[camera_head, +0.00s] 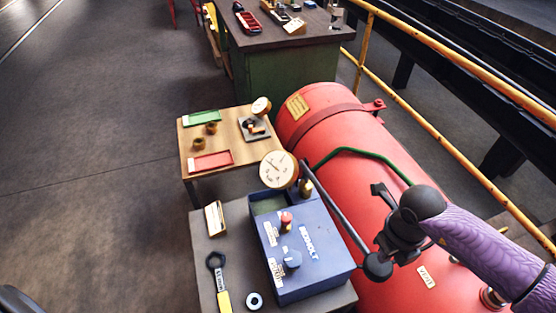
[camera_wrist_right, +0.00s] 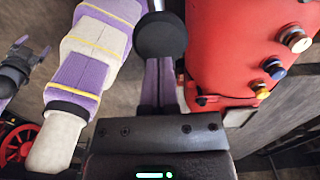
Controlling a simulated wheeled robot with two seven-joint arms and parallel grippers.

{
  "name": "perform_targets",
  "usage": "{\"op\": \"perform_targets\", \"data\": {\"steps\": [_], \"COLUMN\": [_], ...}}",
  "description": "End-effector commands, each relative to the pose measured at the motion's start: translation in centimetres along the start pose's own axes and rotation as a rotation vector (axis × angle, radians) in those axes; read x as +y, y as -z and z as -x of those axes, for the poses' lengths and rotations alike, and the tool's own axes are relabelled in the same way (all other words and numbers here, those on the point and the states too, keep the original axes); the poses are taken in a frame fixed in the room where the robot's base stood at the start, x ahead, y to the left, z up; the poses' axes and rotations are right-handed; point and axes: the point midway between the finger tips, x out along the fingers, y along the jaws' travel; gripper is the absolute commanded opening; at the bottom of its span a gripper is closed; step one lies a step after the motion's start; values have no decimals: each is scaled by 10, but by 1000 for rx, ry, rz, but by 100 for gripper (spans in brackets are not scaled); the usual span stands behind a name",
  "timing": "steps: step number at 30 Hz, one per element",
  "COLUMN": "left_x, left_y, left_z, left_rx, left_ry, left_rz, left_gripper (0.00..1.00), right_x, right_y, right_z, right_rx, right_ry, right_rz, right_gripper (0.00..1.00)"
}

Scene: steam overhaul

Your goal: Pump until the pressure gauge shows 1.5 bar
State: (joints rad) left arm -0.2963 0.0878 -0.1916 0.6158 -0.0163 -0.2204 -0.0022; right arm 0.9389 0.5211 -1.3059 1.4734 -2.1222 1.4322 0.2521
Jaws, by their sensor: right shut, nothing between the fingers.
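The blue pump box (camera_head: 308,250) stands on a grey bench. The white round pressure gauge (camera_head: 279,169) is at its back corner; its needle is too small to read. The pump lever (camera_head: 338,220) slants down right from the box's back to a black ball knob (camera_head: 377,266). My right gripper (camera_head: 385,236) is shut and empty, just above the knob. Contact cannot be told. In the right wrist view the knob (camera_wrist_right: 160,35) is close in front of the gripper. A dark shape at that view's left edge looks like my left gripper (camera_wrist_right: 18,66); its jaws are unclear.
The red boiler (camera_head: 335,125) lies behind and right of the pump, with a green pipe (camera_head: 365,153) and yellow railing beyond. A wooden table (camera_head: 220,130) holds trays and a small gauge. Floor at left is clear.

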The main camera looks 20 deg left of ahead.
Motion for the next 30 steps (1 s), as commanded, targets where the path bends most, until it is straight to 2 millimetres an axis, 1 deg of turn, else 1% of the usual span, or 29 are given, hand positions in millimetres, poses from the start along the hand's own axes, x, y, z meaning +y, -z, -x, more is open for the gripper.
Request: {"op": "perform_targets", "data": {"steps": [1, 13, 19, 23, 25, 30], "left_x": [0, 1, 0, -2, -2, -1], "left_y": [-2, -5, -6, -6, -7, -9], "left_z": [-3, -5, -20, -22, -26, -43], "left_rx": [-4, -9, -11, -9, -10, -14], "left_ry": [-1, -2, 0, 3, 3, 1], "left_rz": [0, -4, -8, -9, -9, -7], "left_gripper": [84, 84, 84, 84, 84, 84], "right_x": [0, 0, 0, 0, 0, 0], "right_y": [0, 0, 0, 0, 0, 0], "right_z": [-3, -6, -25, -28, -33, -53], "right_rx": [1, 1, 2, 2, 2, 1], "right_ry": [0, 0, -1, 0, 0, -1], "right_rz": [0, 0, 1, 1, 1, 0], "right_gripper": [0, 0, 0, 0, 0, 0]}}
